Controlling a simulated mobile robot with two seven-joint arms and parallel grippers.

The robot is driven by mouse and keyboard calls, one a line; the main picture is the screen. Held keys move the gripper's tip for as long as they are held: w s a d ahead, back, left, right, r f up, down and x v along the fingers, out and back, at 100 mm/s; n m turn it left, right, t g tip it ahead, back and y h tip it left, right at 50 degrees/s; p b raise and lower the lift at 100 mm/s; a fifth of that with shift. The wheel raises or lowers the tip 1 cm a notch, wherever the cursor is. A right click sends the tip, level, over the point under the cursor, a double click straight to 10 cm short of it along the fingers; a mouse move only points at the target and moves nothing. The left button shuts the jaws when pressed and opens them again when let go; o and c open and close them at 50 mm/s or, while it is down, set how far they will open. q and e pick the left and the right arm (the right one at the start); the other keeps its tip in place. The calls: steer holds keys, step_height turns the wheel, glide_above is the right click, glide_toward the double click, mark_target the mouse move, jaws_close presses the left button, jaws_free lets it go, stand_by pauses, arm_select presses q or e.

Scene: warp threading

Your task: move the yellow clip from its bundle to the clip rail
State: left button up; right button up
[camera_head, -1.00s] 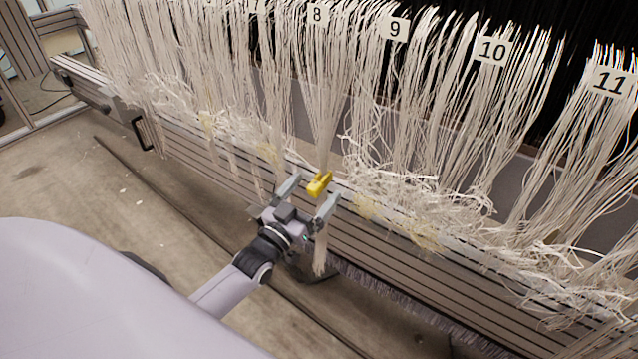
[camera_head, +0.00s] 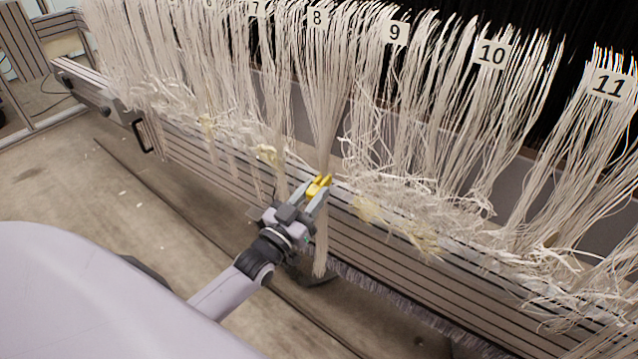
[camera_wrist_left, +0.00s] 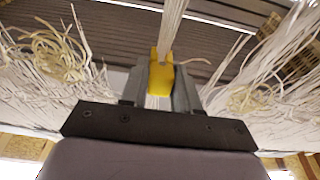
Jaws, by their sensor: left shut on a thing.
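The yellow clip (camera_head: 319,186) sits around the lower part of the white thread bundle (camera_head: 322,120) below the number 8 tag. My left gripper (camera_head: 316,190) is shut on the clip, one finger on each side of it. In the left wrist view the clip (camera_wrist_left: 161,75) stands between the two fingers (camera_wrist_left: 160,88), with the bundle (camera_wrist_left: 172,22) running away from it. The bundle's tail hangs below the gripper in the head view. I cannot pick out the clip rail with certainty. My right gripper is not in view.
Other white bundles hang on both sides, with number tags such as 9 (camera_head: 395,32) and 10 (camera_head: 491,53). Loose, tangled thread ends (camera_head: 410,190) lie along the slatted grey beam (camera_head: 400,262) right of the gripper. The floor (camera_head: 80,190) at the left is mostly clear.

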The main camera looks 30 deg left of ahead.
arm_select(q)
steer(key=shift+p+v, duration=0.95)
steer(key=shift+v, duration=1.85)
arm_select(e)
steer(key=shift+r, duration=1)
arm_select(q)
step_height(320, 180, up, 24)
steer(key=m+g+h, duration=0.1)
steer(key=m+h, duration=0.2)
steer(key=h, duration=0.2)
glide_above(310, 198)
steer(key=s+d, duration=0.8)
steer(key=s, duration=0.2)
step_height(310, 198, up, 11)
steer(key=n+t+y+p, duration=0.1)
steer(key=n+y+p, duration=0.2)
steer(key=p, duration=2.1)
steer(key=y, duration=0.3)
steer(key=shift+w+n, duration=0.15)
steer(key=shift+n, duration=0.25)
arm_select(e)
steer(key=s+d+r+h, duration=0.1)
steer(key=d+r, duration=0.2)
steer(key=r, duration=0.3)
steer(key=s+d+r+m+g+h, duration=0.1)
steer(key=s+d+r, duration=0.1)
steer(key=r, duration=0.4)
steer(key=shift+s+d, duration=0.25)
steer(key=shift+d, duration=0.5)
